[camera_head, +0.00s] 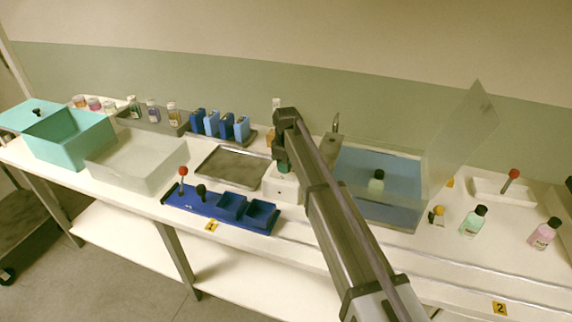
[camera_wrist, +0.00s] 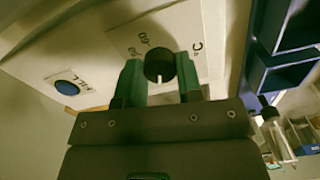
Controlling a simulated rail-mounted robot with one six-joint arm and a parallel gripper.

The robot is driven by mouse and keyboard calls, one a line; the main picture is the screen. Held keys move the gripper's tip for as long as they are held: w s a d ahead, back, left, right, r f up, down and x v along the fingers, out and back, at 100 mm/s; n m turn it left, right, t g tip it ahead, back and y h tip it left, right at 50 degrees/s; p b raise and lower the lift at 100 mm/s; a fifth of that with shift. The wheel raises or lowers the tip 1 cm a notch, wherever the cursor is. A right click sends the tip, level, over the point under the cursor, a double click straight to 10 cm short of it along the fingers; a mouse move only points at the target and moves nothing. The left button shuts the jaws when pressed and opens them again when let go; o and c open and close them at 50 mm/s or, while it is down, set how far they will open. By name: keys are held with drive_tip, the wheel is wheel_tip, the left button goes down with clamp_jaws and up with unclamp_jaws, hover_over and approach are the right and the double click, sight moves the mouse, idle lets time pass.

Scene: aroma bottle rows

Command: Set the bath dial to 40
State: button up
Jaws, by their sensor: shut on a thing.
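The bath dial (camera_wrist: 158,62) is a round black knob with a white mark on a white panel (camera_wrist: 110,42) in the wrist view. My gripper (camera_wrist: 159,73) has its green fingers on both sides of the dial and is shut on it. The white mark points toward the bottom of the picture. Printed numbers and a "C" stand around the dial; some are hidden or too small to read surely. In the head view, my gripper (camera_head: 283,160) is at the white control box (camera_head: 287,189), left of the blue bath (camera_head: 370,170); the dial is hidden there.
A blue FILL button (camera_wrist: 67,88) is beside the dial. A blue tray (camera_head: 190,205) stands in front left of the control box. More bottles (camera_head: 474,221) stand farther right.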

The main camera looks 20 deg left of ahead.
drive_tip(key=m, duration=1.3)
drive_tip(key=shift+m, duration=0.3)
idle(0.4)
drive_tip(key=o, duration=0.9)
wheel_tip(320, 180, up, 11)
drive_tip(key=p, duration=1.1)
drive_tip(key=shift+f, duration=0.1)
